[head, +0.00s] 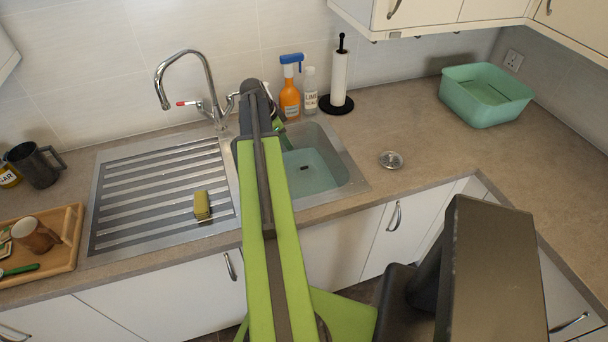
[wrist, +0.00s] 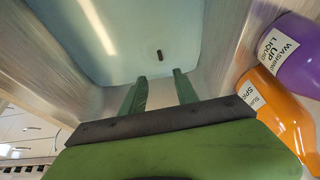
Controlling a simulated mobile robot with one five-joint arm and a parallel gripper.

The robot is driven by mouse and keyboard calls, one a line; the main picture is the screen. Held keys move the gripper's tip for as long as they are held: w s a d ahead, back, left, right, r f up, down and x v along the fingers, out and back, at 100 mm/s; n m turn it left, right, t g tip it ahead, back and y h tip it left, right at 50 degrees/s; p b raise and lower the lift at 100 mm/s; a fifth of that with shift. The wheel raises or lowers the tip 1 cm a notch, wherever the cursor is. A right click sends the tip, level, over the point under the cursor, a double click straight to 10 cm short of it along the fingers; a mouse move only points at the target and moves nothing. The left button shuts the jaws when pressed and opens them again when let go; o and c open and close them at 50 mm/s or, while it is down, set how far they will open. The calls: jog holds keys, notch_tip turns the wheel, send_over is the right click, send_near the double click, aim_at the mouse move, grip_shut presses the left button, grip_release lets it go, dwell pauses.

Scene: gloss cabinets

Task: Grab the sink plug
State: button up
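A round metal disc with a raised centre (head: 391,159) lies on the worktop right of the sink and looks like a plug or strainer. The sink (head: 347,166) holds pale blue water. A small dark piece (head: 304,168) shows in the water, and also in the wrist view (wrist: 159,55); I cannot tell whether it is part of a plug. My gripper (wrist: 160,82) has its two green fingers apart with nothing between them. It is over the sink's back part, with the dark piece beyond its fingertips. In the head view my arm mostly hides it.
An orange spray bottle (head: 290,99), a white bottle (head: 310,92) and a paper roll (head: 340,74) stand behind the sink. A purple bottle (wrist: 292,55) is close to my gripper's right. The tap (head: 205,82) is left. A green basin (head: 484,95) stands right.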

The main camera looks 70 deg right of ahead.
jog(key=b, duration=1.1)
send_over(304, 167)
jog(key=w+a, duration=0.2)
jog(key=f, duration=1.1)
jog(key=shift+s+d+f, duration=0.1)
jog(key=shift+d, duration=0.1)
jog(key=shift+s, duration=0.1)
jog(key=b+x, duration=0.4)
jog(key=x, duration=0.1)
jog(key=shift+f+b, duration=0.2)
jog(key=shift+b, duration=0.1)
jog(key=shift+r, duration=0.15)
jog(key=shift+c, duration=0.3)
grip_shut()
